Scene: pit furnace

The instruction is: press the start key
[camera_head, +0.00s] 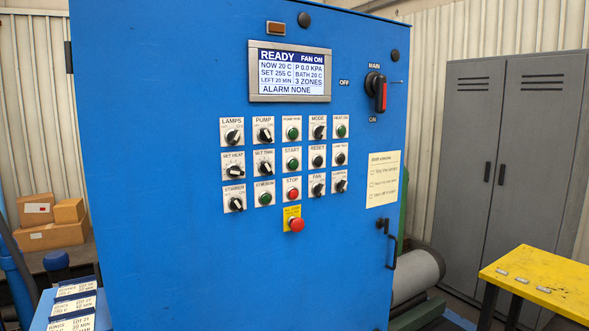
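The start key (292,164) is a green round button under a START label, in the middle column of the blue control cabinet's key panel. The stop key (293,194), a red button, sits below it. The display (290,72) above reads READY, FAN ON, NOW 20 C, SET 255 C, LEFT 20 MIN and ALARM NONE. Neither of my grippers is in the camera_head view.
A red emergency button (296,224) on a yellow plate sticks out below the stop key. Other knobs and green buttons surround the start key closely. A yellow table (540,278) stands at right, labelled cards (75,305) lie at lower left, and grey lockers (510,150) stand behind.

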